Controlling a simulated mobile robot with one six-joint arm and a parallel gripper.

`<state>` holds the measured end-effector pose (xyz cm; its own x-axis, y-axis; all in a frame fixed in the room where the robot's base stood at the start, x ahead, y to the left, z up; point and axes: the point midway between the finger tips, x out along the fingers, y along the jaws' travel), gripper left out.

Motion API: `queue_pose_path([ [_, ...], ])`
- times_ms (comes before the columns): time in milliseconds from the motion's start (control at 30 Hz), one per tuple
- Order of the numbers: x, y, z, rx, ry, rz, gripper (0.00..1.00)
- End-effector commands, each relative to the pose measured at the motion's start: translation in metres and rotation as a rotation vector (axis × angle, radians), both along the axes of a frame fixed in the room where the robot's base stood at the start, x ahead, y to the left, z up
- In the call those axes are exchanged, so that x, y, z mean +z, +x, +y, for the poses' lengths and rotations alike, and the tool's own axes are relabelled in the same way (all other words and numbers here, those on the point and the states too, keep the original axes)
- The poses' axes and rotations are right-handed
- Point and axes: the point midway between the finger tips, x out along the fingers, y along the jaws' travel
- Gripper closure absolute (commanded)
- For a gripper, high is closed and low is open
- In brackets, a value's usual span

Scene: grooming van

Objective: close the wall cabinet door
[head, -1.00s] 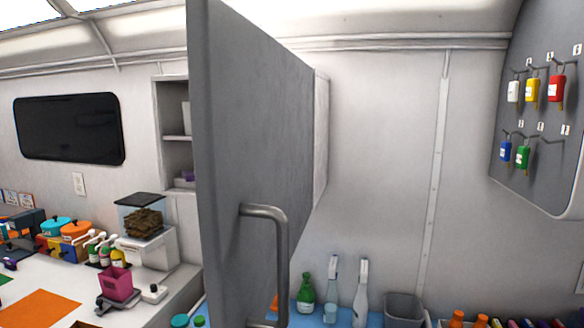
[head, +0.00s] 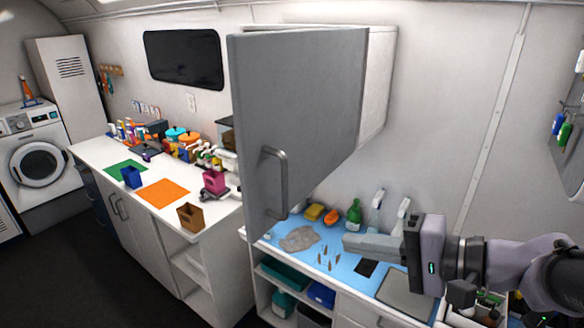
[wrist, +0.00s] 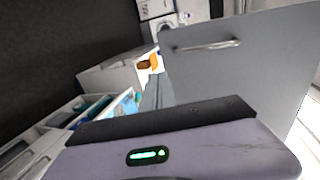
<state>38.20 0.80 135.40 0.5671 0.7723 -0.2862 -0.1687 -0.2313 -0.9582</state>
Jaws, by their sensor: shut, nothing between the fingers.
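The wall cabinet door (head: 300,120) is a grey panel that stands swung open from the wall cabinet (head: 378,85). Its bar handle (head: 275,180) is on the door's lower left part. The door also shows in the wrist view (wrist: 240,70), with its handle (wrist: 207,46) near the top. My gripper (head: 348,243) is in the lower right of the head view, below and to the right of the door, over the blue counter. Its fingers point left and are shut and empty. No contact with the door shows. The cabinet's inside is mostly hidden behind the door.
A blue-topped counter (head: 335,262) with bottles, a sponge and a cloth lies below the door. A white counter (head: 107,152) with orange and green mats runs along the left. Dark floor (head: 95,270) is open at the lower left.

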Motion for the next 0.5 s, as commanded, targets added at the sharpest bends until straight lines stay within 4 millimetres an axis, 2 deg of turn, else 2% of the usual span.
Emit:
queue_pose_path([
  [400,-0.030,0.047,0.070,0.010,-0.005,0.006,1.00],
  [500,-0.032,0.058,0.085,0.009,-0.005,0.005,1.00],
])
